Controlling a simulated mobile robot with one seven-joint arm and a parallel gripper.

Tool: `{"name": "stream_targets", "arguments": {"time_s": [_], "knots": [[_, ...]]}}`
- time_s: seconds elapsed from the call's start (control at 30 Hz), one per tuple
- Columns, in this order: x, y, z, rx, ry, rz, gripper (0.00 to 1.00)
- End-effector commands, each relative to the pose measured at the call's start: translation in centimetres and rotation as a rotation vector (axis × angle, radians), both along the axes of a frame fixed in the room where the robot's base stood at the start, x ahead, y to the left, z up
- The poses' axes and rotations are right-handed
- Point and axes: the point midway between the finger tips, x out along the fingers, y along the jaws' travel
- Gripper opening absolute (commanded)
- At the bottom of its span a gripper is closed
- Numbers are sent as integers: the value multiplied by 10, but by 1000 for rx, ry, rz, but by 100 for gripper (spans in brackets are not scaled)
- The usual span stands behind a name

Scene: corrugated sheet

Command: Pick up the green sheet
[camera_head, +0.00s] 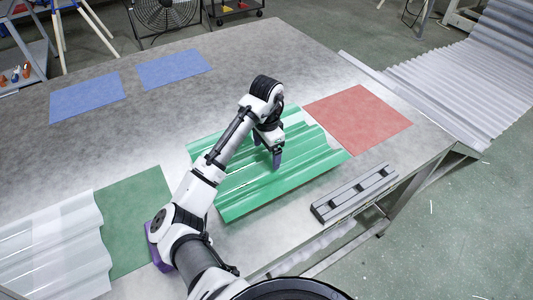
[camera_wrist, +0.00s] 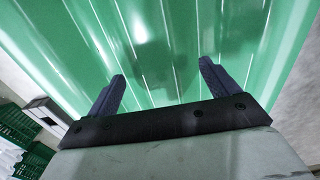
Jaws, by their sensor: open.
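The green corrugated sheet (camera_head: 300,165) lies on the metal table, between the white sheet and the red mat, its right edge close to or over that mat. My arm crosses in front of part of it. My gripper (camera_head: 268,158) points down over the sheet's middle. In the wrist view my gripper (camera_wrist: 160,88) shows two dark fingers spread wide with nothing between them, and the ridged green sheet (camera_wrist: 165,35) fills most of the view. I cannot tell whether the fingertips touch the sheet.
A red mat (camera_head: 360,118), a green mat (camera_head: 140,210) and blue mats (camera_head: 87,98) lie flat on the table (camera_head: 235,65). A translucent white corrugated sheet (camera_head: 50,250) lies at the left. A grey slotted bar (camera_head: 353,192) lies near the front right edge.

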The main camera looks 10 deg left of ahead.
Motion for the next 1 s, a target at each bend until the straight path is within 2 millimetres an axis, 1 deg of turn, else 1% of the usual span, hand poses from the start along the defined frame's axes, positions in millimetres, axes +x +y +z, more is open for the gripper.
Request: {"name": "stream_targets", "arguments": {"time_s": [0.13, 0.5, 0.6, 0.87, 1.0], "knots": [[0, 0, 0, 0, 0, 0, 86], [0, 0, 0, 0, 0, 0, 37], [0, 0, 1, 0, 0, 0, 25], [0, 0, 2, 0, 0, 0, 25], [0, 1, 11, 1, -2, 0, 25]]}}
